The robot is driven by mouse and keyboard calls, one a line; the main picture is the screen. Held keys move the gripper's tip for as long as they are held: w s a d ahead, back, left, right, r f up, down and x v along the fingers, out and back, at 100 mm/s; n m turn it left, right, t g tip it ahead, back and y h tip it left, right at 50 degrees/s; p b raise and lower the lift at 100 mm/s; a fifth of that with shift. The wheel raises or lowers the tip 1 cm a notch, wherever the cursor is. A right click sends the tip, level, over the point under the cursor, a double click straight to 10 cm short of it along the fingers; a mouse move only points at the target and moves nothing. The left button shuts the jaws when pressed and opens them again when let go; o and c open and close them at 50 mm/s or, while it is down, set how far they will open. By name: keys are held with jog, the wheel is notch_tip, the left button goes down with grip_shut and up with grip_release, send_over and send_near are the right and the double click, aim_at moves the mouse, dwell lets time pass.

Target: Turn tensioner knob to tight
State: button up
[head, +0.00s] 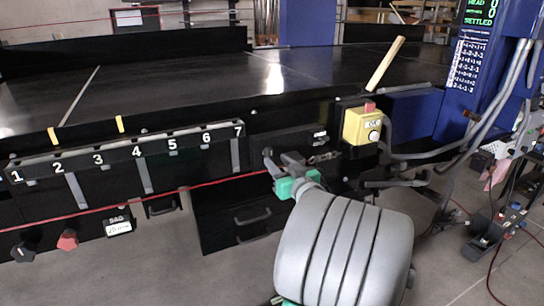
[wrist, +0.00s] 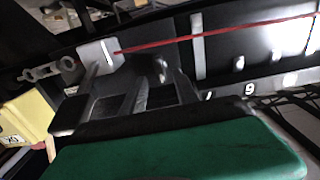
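Two knobs sit on the conveyor's front at the lower left of the head view, a black one (head: 22,252) and a red one (head: 68,240). I cannot tell from labels which is the tensioner knob. A small SAG display (head: 118,227) is right of them. A red cord (head: 200,187) runs along the front towards my gripper (head: 279,160). In the wrist view the cord (wrist: 220,33) meets a pale block (wrist: 100,55) just beyond the fingers. My gripper looks open and empty, well right of both knobs. Neither knob shows in the wrist view.
A numbered rail (head: 120,155), marked 1 to 7, juts out above the cord. A yellow button box (head: 362,126) is right of my gripper, with grey cables beside it. A blue post (head: 470,80) carries a screen reading SETTLED. The floor before the knobs is clear.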

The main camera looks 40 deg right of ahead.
aim_at(271, 156)
jog(key=x, duration=0.4)
jog(key=shift+w+p, duration=0.1)
jog(key=shift+p, duration=0.25)
grip_shut()
